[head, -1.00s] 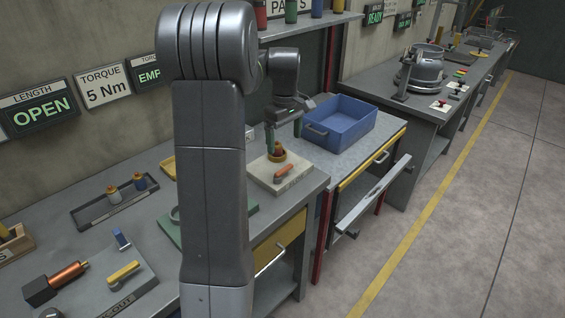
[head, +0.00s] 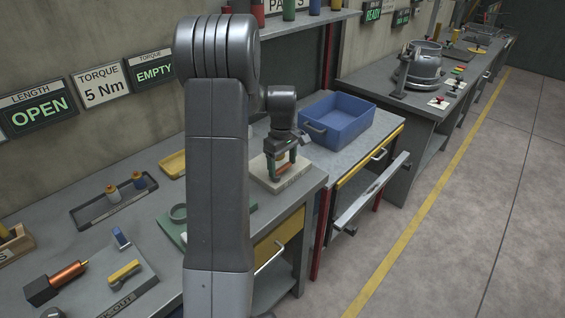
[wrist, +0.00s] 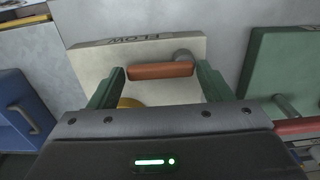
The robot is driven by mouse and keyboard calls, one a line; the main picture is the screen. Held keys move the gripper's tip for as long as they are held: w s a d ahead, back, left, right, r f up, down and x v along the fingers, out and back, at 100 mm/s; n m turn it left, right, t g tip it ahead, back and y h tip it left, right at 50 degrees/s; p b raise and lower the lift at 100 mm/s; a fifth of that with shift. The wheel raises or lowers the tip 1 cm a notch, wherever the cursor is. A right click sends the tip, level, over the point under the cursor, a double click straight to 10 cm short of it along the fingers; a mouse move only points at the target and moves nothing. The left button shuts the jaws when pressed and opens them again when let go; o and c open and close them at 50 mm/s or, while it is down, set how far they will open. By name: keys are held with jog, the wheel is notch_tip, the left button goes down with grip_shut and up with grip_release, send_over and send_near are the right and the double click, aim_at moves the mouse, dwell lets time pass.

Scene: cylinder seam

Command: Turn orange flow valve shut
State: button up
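The orange flow valve handle (wrist: 160,70) is a bar on a cream block (wrist: 150,48) marked FLOW, which reads upside down in the wrist view. A round grey part (wrist: 183,55) shows by the handle's right end. My gripper (wrist: 160,78) is open, one green finger on each side. The handle lies lengthwise across the gap; I cannot tell whether the fingers touch it. A brass round part (wrist: 128,102) is partly hidden below it. In the head view my gripper (head: 281,168) is over the cream block (head: 290,182) and mostly hides the handle.
A blue bin (head: 345,122) stands to the right behind the block. A green plate (wrist: 285,62) lies beside it. A tray (head: 112,203) with small bottles lies left.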

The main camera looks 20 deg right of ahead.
jog(key=c, duration=0.6)
jog(key=shift+o, duration=0.2)
jog(key=shift+m, duration=0.3)
jog(key=m, duration=0.1)
jog(key=s+m, duration=0.1)
jog(key=m, duration=0.1)
jog(key=shift+d+m+b, duration=0.1)
jog(key=shift+m+b, duration=0.2)
jog(key=m, duration=0.1)
jog(key=s+m, duration=0.1)
jog(key=m, duration=0.1)
jog(key=shift+m, duration=0.3)
jog(key=m, duration=0.3)
jog(key=s+m, duration=0.1)
jog(key=m, duration=0.1)
jog(key=shift+a+b, duration=0.4)
jog(key=shift+s+a+r+m, duration=0.1)
jog(key=shift+a+m, duration=0.05)
jog(key=shift+m, duration=0.7)
jog(key=shift+s+a+f+m, duration=0.1)
jog(key=shift+a+m, duration=0.05)
jog(key=shift+m, duration=0.65)
jog(key=shift+s+a+r+m, duration=0.1)
jog(key=shift+a+m, duration=0.05)
jog(key=shift+m, duration=0.7)
